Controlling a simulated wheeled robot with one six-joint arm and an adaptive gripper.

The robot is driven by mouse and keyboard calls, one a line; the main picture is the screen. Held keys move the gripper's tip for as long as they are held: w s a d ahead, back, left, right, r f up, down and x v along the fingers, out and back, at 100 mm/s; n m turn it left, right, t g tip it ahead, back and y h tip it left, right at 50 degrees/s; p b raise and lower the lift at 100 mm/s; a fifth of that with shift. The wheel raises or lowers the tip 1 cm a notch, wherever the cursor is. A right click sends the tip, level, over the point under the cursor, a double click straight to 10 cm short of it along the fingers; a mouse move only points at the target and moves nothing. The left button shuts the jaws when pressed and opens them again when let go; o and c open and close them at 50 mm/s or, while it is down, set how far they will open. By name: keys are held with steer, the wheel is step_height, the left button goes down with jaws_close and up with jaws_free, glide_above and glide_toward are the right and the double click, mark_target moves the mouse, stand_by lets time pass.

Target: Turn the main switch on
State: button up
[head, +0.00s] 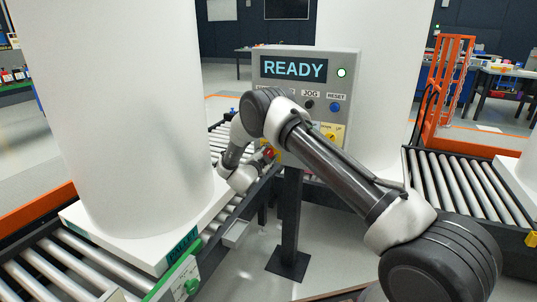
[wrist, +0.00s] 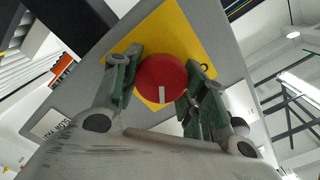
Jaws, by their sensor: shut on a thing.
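The main switch is a round red knob (wrist: 161,78) with a white mark, on a yellow plate (wrist: 202,35) in the wrist view. The mark points toward the bottom of that picture. My gripper (wrist: 160,85) has one finger on each side of the knob and is shut on it. In the head view my gripper (head: 262,158) is at the lower left of the grey control box (head: 349,98), beside a small red part (head: 270,152). My arm hides much of the box's lower left face there.
The box display (head: 293,69) reads READY, and a lamp (head: 341,72) beside it is lit. A blue RESET button (head: 336,107) and a yellow plate (head: 332,133) are at its right. A white tank (head: 120,110) on a roller conveyor (head: 60,270) stands close on the left.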

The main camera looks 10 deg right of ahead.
steer(key=shift+f+m, duration=0.15)
steer(key=shift+m, duration=0.85)
steer(key=o, duration=1)
steer(key=shift+o, duration=0.2)
steer(key=shift+s, duration=0.1)
steer(key=v, duration=1.2)
